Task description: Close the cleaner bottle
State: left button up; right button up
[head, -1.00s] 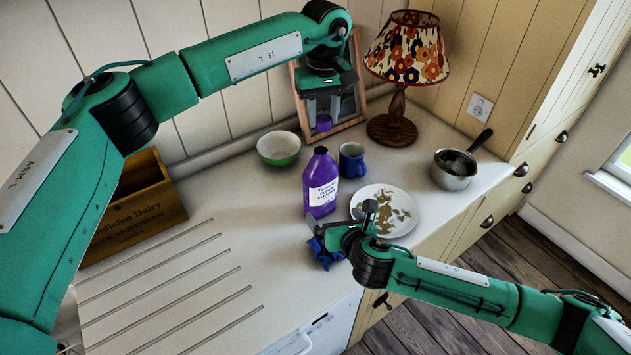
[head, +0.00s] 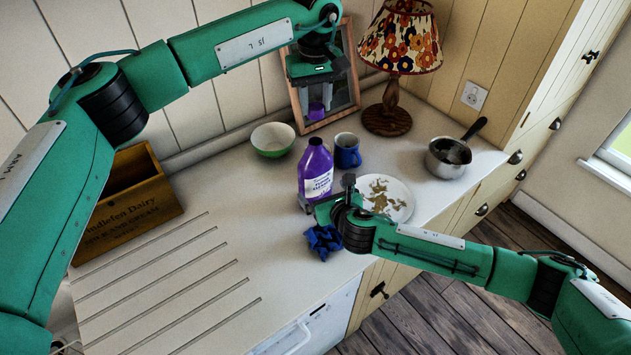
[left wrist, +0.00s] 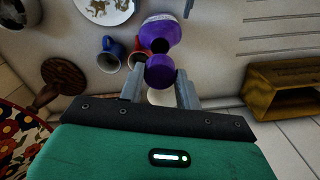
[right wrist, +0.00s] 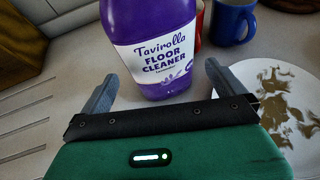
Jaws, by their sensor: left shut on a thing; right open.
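The purple floor cleaner bottle (head: 316,170) stands upright and uncapped on the counter. Its dark open mouth shows in the left wrist view (left wrist: 158,46), and its white label faces the right wrist camera (right wrist: 160,55). My left gripper (head: 316,108) is shut on the purple cap (left wrist: 160,74) and holds it above and apart from the bottle, towards the picture frame. My right gripper (right wrist: 162,85) is open, low at the bottle's front, with a finger on each side of its lower label. I cannot tell whether either finger touches it.
A blue mug (head: 347,150) and a soiled plate (head: 402,192) stand close right of the bottle. A red thing (right wrist: 203,20) is partly hidden behind it. A crumpled blue cloth (head: 323,241) lies in front. A green bowl (head: 273,140), lamp (head: 386,121) and picture frame (head: 344,95) stand behind.

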aim_at(315, 119)
jog(key=shift+x, duration=3.5)
jog(key=shift+c, duration=0.2)
jog(key=c, duration=1.1)
pick_arm(q)
jog(key=shift+f, duration=2.5)
pick_arm(e)
jog(key=shift+c, duration=0.2)
pick_arm(q)
jog(key=shift+f, duration=0.9)
jog(key=shift+f, duration=0.6)
